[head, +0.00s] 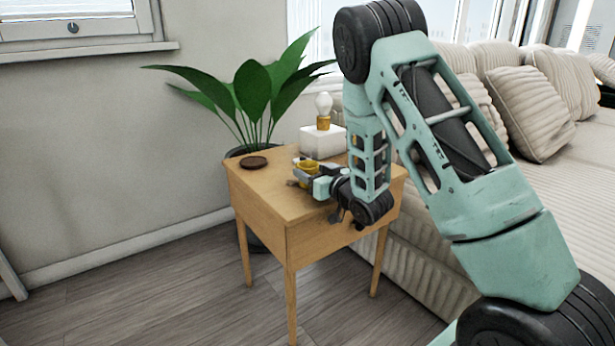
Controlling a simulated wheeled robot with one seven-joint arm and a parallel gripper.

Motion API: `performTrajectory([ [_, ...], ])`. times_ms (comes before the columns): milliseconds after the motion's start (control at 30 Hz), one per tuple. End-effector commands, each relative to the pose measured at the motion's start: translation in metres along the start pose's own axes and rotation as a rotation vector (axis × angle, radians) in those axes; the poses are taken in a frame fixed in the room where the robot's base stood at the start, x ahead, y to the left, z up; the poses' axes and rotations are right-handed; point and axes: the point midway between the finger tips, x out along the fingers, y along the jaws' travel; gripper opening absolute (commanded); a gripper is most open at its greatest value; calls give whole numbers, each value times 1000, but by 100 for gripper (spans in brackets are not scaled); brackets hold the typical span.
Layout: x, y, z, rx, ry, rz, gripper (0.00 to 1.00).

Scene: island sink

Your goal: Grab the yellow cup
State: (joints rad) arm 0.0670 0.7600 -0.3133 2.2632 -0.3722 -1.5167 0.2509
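The yellow cup (309,165) stands near the middle of the small wooden side table, in the head view. My gripper (304,172) is at the cup, low over the tabletop, coming from the right. Its grey fingers lie on either side of the cup, and part of the cup is hidden by them. The view is too small to tell whether the fingers touch the cup or are apart from it.
The wooden side table (262,203) also holds a dark round coaster (254,163) at left and a white-based bulb lamp (323,140) behind the cup. A leafy plant (252,88) stands behind. A beige sofa (570,180) is at right. Floor at left is clear.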

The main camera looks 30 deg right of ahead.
Motion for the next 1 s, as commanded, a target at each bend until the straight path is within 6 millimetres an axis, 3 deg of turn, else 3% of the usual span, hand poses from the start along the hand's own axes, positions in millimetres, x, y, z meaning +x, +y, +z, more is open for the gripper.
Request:
performTrajectory([
  [567, -1, 0, -9, 0, -1, 1, 28],
  [1000, -84, 1, -6, 3, -5, 5, 28],
])
